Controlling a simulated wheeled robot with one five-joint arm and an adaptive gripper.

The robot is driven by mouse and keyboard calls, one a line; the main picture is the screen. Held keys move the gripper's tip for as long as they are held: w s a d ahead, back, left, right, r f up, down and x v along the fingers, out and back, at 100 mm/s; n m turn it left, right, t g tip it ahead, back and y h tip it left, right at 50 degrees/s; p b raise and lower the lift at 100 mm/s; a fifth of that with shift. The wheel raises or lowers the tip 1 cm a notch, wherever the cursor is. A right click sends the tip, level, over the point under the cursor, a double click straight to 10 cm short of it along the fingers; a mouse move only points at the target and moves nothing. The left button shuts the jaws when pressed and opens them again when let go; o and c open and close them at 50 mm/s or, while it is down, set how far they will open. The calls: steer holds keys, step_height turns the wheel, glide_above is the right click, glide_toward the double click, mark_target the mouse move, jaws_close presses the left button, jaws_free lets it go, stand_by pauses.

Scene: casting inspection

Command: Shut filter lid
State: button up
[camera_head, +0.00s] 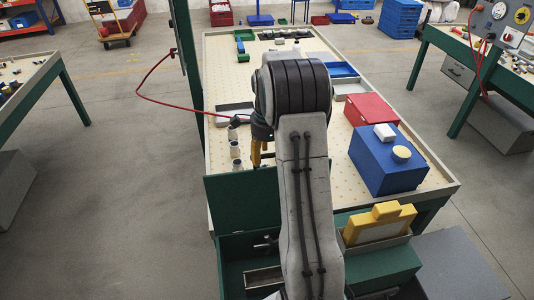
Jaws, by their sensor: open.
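A dark green panel (236,203) stands raised at the back of an open green box (228,270) at the near end of the table. It looks like an open lid, but no label confirms that it is the filter lid. A dark metal fitting shows inside the box, and my arm covers the box's right part. My gripper (261,153) shows only in part, as orange-yellow fingers below my arm's dark joint. It is over the table beyond the raised panel, apart from it in the picture. Nothing shows held in it, though my arm hides much of it.
A blue box (385,170) and a red box (370,108) stand on the table (320,45) right of my arm. Small cylinders (234,148) stand left of my gripper. A red hose (150,97) hangs off the left edge. A yellow-topped green box (380,262) is at the near right.

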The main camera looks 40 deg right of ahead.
steer(key=shift+o, duration=0.3)
steer(key=shift+f, duration=0.1)
jaws_close()
steer(key=shift+s, duration=0.1)
stand_by(0.4)
